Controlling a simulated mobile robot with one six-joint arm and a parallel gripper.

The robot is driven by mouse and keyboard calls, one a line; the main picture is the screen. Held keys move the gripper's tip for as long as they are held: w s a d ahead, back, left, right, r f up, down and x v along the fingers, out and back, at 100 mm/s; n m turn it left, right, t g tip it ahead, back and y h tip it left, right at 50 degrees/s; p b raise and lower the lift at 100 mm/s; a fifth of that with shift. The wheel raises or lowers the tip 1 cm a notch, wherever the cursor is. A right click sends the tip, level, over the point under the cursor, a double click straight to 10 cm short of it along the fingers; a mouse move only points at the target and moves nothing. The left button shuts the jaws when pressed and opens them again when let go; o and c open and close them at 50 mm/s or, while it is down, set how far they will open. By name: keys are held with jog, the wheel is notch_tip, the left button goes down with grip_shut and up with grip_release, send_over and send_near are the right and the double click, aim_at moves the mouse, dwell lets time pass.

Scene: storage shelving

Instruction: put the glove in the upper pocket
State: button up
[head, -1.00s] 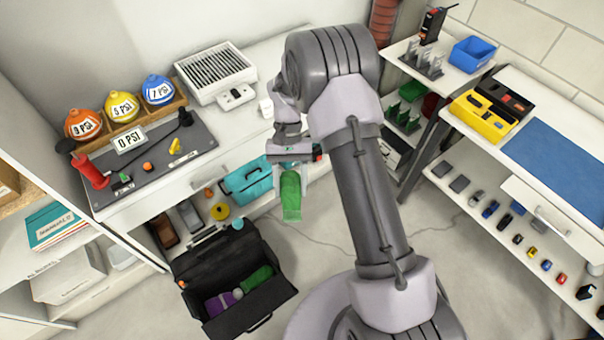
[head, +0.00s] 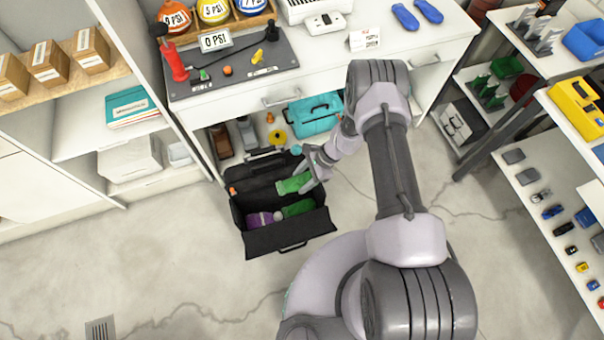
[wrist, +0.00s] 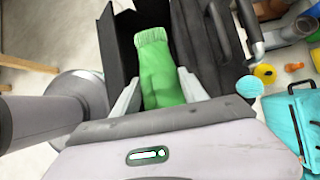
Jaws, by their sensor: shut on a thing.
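My gripper (head: 306,181) is shut on a green glove (head: 290,185). In the wrist view the glove (wrist: 160,70) lies between my two pale fingers (wrist: 160,82), its ribbed cuff pointing away from me. The black case (head: 290,240) stands open on the floor below the counter. The glove is over the case's rear, upper part; I cannot tell whether it is inside the upper pocket or just above it. The case's black walls (wrist: 116,45) flank the glove in the wrist view. A purple item (head: 260,220) and another green item (head: 298,208) lie in the front part.
The counter's drawer front (head: 285,95) overhangs there. White shelving (head: 150,180) stands left. The floor in front and left of the case is clear.

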notch_tip(320, 180, down, 13)
jog(key=b, duration=0.6)
jog(key=shift+b, duration=0.35)
jog(key=shift+r, duration=0.1)
jog(key=o, duration=1.4)
jog(key=shift+o, duration=0.2)
notch_tip(320, 180, up, 14)
jog(key=p, duration=1)
jog(key=shift+r, duration=0.1)
